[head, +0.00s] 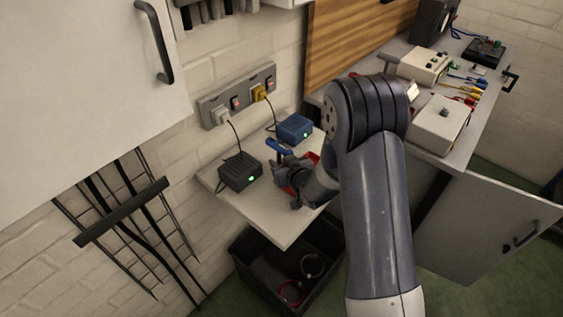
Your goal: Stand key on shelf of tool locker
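My gripper (284,176) is low over the small white wall shelf, between a black box and a blue box. A small blue bar (278,146) shows just above its fingers and may be the top of the key. Whether the fingers are closed on it is too small to tell. A red piece (313,158) shows behind my wrist, partly hidden. No tool locker can be identified for certain. A white cabinet with a dark handle (100,60) is at the upper left, and its door is shut.
The black box (240,172) and blue box (294,128), both with green lights, sit on the white shelf (285,232). Their cables run to wall sockets (238,95). A dark crate (262,283) is below. An open door (490,225) stands at the right, below a cluttered bench (455,158).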

